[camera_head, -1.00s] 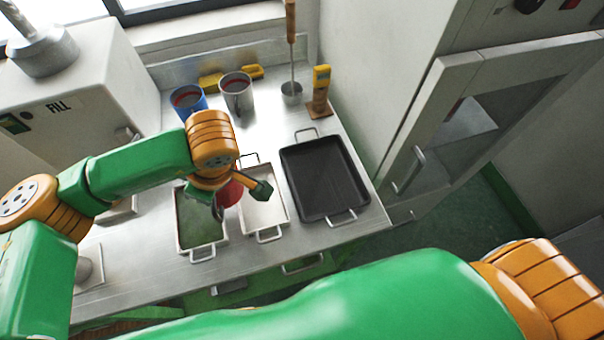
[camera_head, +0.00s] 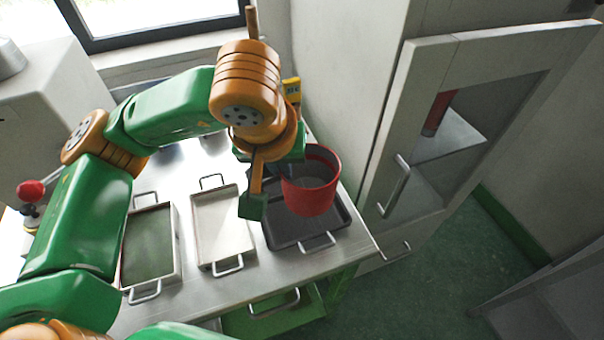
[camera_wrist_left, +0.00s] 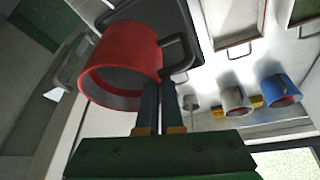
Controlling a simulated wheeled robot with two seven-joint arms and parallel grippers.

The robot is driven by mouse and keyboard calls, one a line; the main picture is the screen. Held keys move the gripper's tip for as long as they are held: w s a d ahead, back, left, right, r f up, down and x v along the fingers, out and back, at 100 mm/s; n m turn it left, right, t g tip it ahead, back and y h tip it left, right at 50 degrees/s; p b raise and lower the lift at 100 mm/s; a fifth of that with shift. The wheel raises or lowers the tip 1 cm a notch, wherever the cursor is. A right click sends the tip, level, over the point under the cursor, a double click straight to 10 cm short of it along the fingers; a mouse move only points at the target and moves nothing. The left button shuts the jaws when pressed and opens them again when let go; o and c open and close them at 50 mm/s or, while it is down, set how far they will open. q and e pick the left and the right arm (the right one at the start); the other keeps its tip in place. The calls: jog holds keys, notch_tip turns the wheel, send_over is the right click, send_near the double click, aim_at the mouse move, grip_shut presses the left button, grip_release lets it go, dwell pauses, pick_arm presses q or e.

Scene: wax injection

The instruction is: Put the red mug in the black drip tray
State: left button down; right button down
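The red mug (camera_head: 312,190) is in my left gripper (camera_head: 286,170), held above the black drip tray (camera_head: 285,240). The mug hides part of the tray, and its opening is partly visible. In the left wrist view the mug (camera_wrist_left: 122,62) shows at upper left. There the left gripper's two dark fingers (camera_wrist_left: 158,105) are close together against the mug's side; the exact grip point is hidden. The black tray (camera_wrist_left: 165,14) lies behind the mug in that view. My right gripper is not in view.
A white tray (camera_head: 222,228) and a green-bottomed tray (camera_head: 148,245) stand left of the black tray. A grey mug (camera_wrist_left: 235,100) and blue mug (camera_wrist_left: 279,88) show in the left wrist view. A cabinet with a handled door (camera_head: 395,190) stands at right.

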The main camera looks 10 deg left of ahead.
pick_arm(q)
jog(key=p+x, duration=0.1)
jog(key=x, duration=0.3)
jog(key=w+a+x, duration=0.1)
jog(key=x, duration=0.2)
jog(key=w+r+p+x, duration=0.1)
jog(key=x, duration=0.3)
jog(key=shift+w+a+f+p, duration=0.15)
jog(key=shift+w+f+p, duration=0.15)
jog(key=shift+f, duration=0.05)
jog(key=shift+f+b, duration=0.3)
jog(key=shift+b, duration=0.05)
jog(key=c, duration=1.1)
grip_release()
jog(key=shift+r, duration=0.1)
